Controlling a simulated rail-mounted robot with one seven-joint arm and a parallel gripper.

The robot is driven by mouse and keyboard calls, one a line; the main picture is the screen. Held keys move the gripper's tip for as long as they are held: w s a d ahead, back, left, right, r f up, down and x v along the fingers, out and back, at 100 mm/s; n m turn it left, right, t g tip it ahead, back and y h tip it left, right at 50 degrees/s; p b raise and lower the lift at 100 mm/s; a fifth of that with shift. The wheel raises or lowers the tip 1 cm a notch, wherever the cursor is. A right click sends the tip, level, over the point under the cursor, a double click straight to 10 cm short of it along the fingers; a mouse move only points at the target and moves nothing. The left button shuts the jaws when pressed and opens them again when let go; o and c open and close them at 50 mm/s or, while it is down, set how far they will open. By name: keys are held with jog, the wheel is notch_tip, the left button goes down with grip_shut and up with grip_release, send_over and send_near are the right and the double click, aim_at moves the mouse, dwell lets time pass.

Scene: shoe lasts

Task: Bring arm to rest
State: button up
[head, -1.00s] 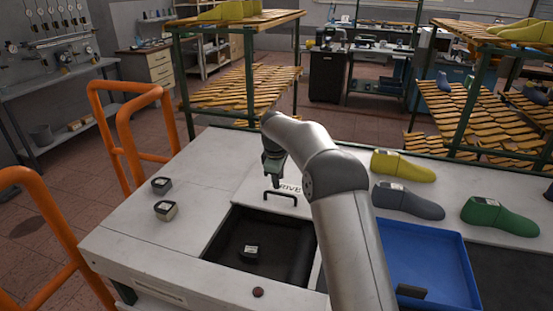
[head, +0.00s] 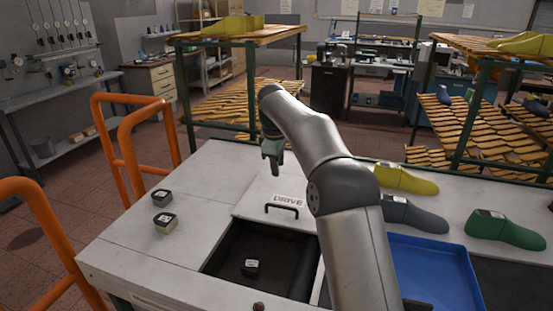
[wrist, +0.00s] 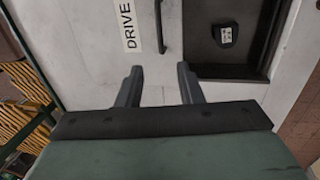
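My gripper (head: 275,165) hangs above the white table, behind the black handle of the lid marked DRIVE. In the wrist view my gripper (wrist: 158,85) has its two fingers apart, with only white surface between them. It is open and empty. The black handle (head: 282,211) lies in front of it and also shows in the wrist view (wrist: 160,28). My arm hides part of the table behind it.
A dark recess (head: 285,240) holds a small black block (head: 251,267). Two small blocks (head: 162,197) (head: 165,222) sit at left. A blue tray (head: 432,262) and yellow, grey and green shoe lasts (head: 505,230) are at right. Orange rails (head: 128,160) stand at left.

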jog(key=s+d+r+m, duration=0.3)
jog(key=s+d+m, duration=0.1)
jog(key=s, duration=0.7)
jog(key=s+d+f+m, duration=0.2)
jog(key=s+f+m, duration=0.1)
jog(key=s, duration=0.8)
jog(key=s+d+f+m, duration=0.3)
jog(key=s+f, duration=0.1)
jog(key=s, duration=0.7)
jog(key=s+d+f+m+g, duration=0.1)
jog(key=s+f+m, duration=0.3)
jog(key=s, duration=0.7)
jog(key=shift+s+d+f+y, duration=0.2)
jog(key=shift+s+d+y, duration=0.2)
jog(key=shift+d, duration=0.3)
